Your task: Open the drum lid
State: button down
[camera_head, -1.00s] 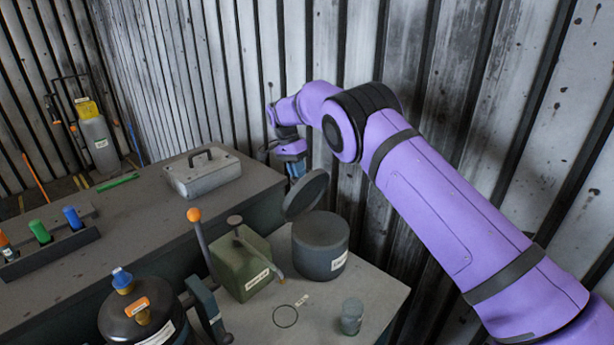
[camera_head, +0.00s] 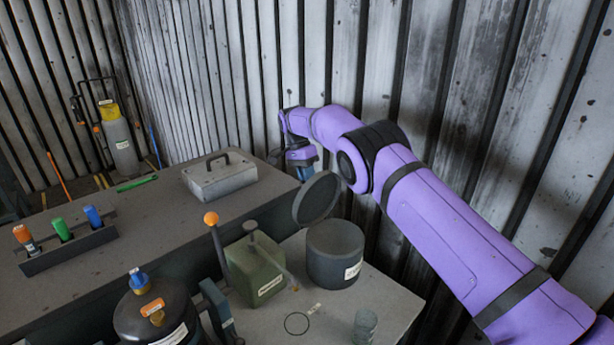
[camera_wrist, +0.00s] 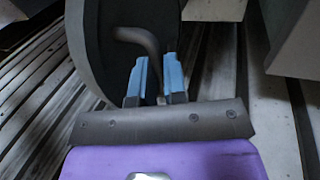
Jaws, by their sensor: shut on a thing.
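The drum (camera_head: 335,262) is a dark grey cylinder with a white label, standing on the grey bench top. Its round lid (camera_head: 316,199) is tilted up steeply at the drum's back left, its flat inner face towards the head camera. My gripper (camera_head: 304,172) is behind the lid, partly hidden by it. In the wrist view my gripper's blue fingers (camera_wrist: 153,85) are shut on the lid's bent handle (camera_wrist: 137,40), in front of the dark lid (camera_wrist: 92,45). The exact contact is dim.
A green box (camera_head: 255,270) with an orange-knobbed lever (camera_head: 211,219) stands left of the drum. A grey case (camera_head: 220,175) lies on the long bench behind. A small grey cylinder (camera_head: 365,327) stands at the front. The corrugated wall (camera_head: 450,100) is close behind my arm.

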jog(key=c, duration=1.2)
grip_release()
jog(key=shift+f, duration=0.5)
jog(key=shift+o, duration=0.2)
jog(key=shift+r, duration=2)
jog(key=s+d, duration=0.2)
jog(key=s, duration=0.5)
jog(key=s+d+r, duration=0.1)
jog(key=s+d, duration=0.1)
jog(key=s, duration=0.6)
jog(key=shift+s+d+r, duration=0.2)
jog(key=shift+d, duration=0.15)
